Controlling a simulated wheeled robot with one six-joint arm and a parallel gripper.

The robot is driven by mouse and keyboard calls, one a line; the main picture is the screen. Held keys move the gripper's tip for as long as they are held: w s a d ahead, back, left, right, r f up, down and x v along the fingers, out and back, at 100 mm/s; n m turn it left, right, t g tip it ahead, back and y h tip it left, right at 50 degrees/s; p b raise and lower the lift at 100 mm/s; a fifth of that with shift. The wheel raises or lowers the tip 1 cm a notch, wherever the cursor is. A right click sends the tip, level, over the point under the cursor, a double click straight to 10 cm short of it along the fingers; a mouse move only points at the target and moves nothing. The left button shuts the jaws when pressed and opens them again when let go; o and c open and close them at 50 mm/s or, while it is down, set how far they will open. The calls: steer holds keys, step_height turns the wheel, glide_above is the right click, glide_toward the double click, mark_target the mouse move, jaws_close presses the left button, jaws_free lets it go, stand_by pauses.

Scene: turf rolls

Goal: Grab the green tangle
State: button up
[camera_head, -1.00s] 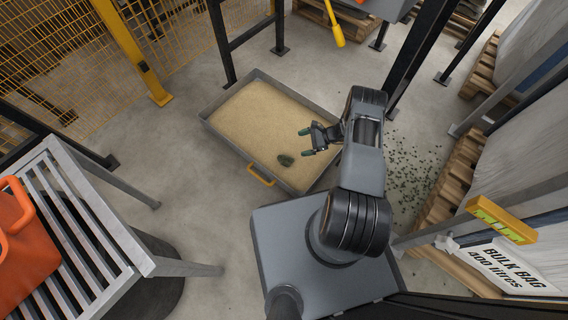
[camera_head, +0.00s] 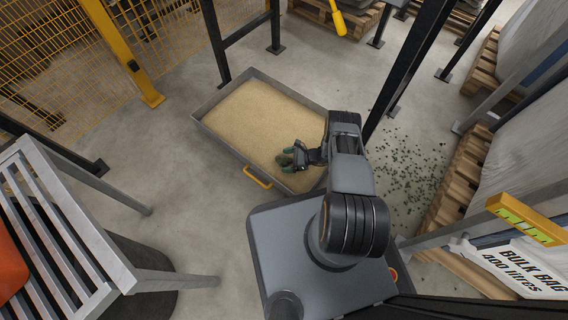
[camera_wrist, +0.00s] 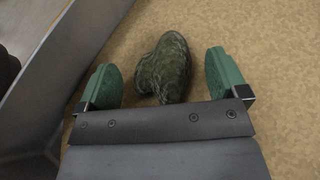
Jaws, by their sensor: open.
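The green tangle (camera_wrist: 165,68) is a dark green, mottled clump lying on the sand in the wrist view. In the head view the green tangle (camera_head: 286,158) shows only partly, beside my fingers, in the near part of the sand-filled tray. My gripper (camera_wrist: 162,82) is open, with one green-padded finger on each side of the tangle and a gap to both. My gripper (camera_head: 293,159) also shows in the head view, low over the sand.
The tray (camera_head: 217,141) has grey metal walls and a yellow handle (camera_head: 257,178) on its near side. A wall runs close on the left in the wrist view. A slatted metal table (camera_head: 75,235) stands at left. Black posts and scattered green bits are at right.

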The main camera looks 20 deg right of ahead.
steer(key=shift+w+a+f, duration=0.1)
steer(key=shift+a+f, duration=0.05)
steer(key=shift+a, duration=0.1)
steer(key=c, duration=1)
